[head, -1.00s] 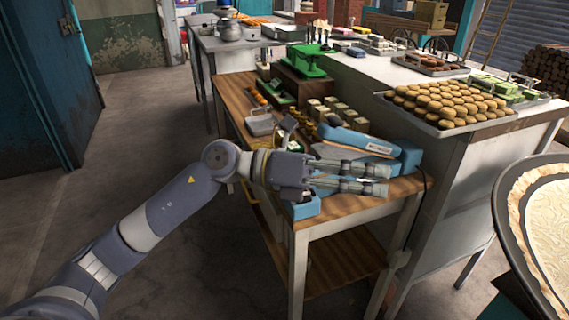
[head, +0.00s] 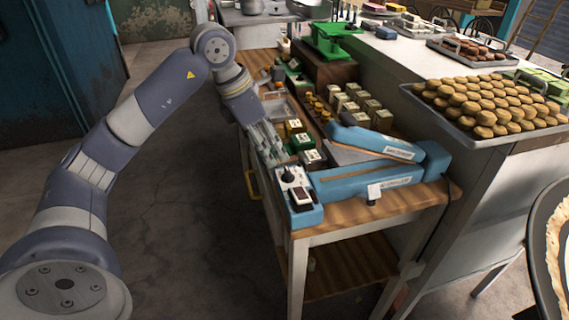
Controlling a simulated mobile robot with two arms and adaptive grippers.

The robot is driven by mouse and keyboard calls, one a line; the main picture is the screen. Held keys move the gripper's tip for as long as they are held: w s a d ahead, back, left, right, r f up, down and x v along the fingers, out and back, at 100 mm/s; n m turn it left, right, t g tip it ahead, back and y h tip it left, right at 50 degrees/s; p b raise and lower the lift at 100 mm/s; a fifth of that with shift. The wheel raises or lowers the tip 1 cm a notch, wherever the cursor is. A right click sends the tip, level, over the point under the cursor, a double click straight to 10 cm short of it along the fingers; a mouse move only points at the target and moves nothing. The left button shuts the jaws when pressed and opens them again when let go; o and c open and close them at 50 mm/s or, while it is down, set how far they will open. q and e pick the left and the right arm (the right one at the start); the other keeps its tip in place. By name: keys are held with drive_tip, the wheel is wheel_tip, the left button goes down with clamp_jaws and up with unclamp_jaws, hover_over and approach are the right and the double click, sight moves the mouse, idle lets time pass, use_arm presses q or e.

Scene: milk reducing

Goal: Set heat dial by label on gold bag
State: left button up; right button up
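A blue heat sealer (head: 360,180) lies on the wooden bench, its long arm raised a little above its base. Its control box at the near left end has a black round dial (head: 289,176) on a white face and a dark red switch (head: 301,196) below it. The dial's marks are too small to read. My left gripper (head: 272,156) points down just behind and left of the dial, seemingly apart from it; its finger gap is not clear. My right gripper is out of view.
Small packed blocks (head: 360,108) and a green scale (head: 332,38) stand farther back on the bench. A tray of cookies (head: 480,132) sits on the higher counter to the right. A round pan edge shows at the lower right.

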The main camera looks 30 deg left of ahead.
sight(286, 171)
use_arm(q)
drive_tip(key=x, duration=0.5)
drive_tip(key=shift+w, duration=0.15)
drive_tip(key=shift+p+x, duration=0.3)
drive_tip(key=shift+x, duration=0.7)
drive_tip(key=c, duration=0.8)
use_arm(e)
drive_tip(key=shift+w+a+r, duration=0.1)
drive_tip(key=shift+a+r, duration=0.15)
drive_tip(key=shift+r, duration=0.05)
